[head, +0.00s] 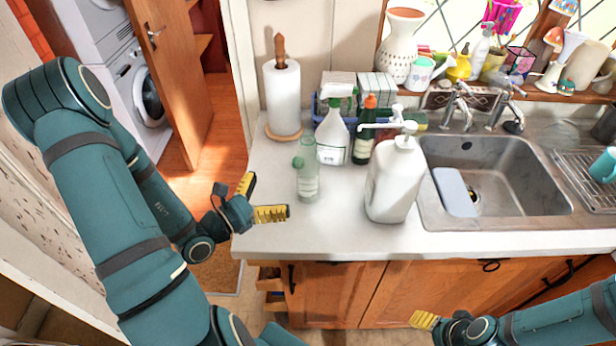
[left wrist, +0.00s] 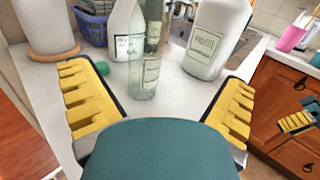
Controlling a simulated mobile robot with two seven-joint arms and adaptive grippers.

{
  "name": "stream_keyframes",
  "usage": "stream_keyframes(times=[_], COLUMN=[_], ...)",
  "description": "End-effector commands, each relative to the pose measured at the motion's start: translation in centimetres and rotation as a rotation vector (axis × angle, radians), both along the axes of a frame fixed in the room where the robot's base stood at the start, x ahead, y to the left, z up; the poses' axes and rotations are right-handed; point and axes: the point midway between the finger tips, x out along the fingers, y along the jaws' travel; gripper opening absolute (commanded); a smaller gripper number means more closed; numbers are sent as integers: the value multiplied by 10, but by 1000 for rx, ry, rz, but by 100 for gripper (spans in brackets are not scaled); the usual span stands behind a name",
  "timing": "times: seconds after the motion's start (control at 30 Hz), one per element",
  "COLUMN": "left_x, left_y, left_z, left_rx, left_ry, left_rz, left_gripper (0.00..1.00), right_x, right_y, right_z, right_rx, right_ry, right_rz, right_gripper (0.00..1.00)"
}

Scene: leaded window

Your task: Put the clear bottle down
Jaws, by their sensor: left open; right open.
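The clear bottle (head: 308,184) stands upright on the counter (head: 342,224) near its left end, with a label on its side. A green round cap-like piece (head: 298,162) shows at its upper left. My left gripper (head: 267,199) is open and empty at the counter's left edge, just left of the bottle and apart from it. In the left wrist view, the clear bottle (left wrist: 145,72) stands beyond and between the spread yellow fingers.
A spray bottle (head: 332,137) and a dark green bottle (head: 363,140) stand behind the clear bottle. A large white refill bottle (head: 394,184) is to its right, then the sink (head: 520,185). A paper towel roll (head: 282,95) stands behind left. The counter front is bare.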

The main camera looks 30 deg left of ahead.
Motion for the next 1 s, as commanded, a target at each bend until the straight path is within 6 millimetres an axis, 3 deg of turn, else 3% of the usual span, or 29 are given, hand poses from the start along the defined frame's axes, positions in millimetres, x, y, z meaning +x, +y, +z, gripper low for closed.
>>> stream_keyframes(times=[0.17, 0.3, 0.5, 0.83, 1.0], left_x=[3, 26, 62, 88, 112], left_y=[8, 2, -5, -11, -14], left_z=[-9, -10, -7, -9, -13], left_rx=[4, 4, 1, 0, 0], left_ry=[21, 18, 20, 20, 19], left_rz=[67, 64, 64, 64, 65], left_gripper=[100, 100, 100, 100, 100], right_x=[0, 0, 1, 1, 0], right_y=[0, 1, 1, 1, 1], right_z=[-6, -21, -15, -15, -16], right_rx=[-1, -3, -3, -3, -3], right_ry=[0, 0, -1, 0, 0], right_rz=[0, 1, 0, 1, 1], right_gripper=[61, 61, 61, 61, 61])
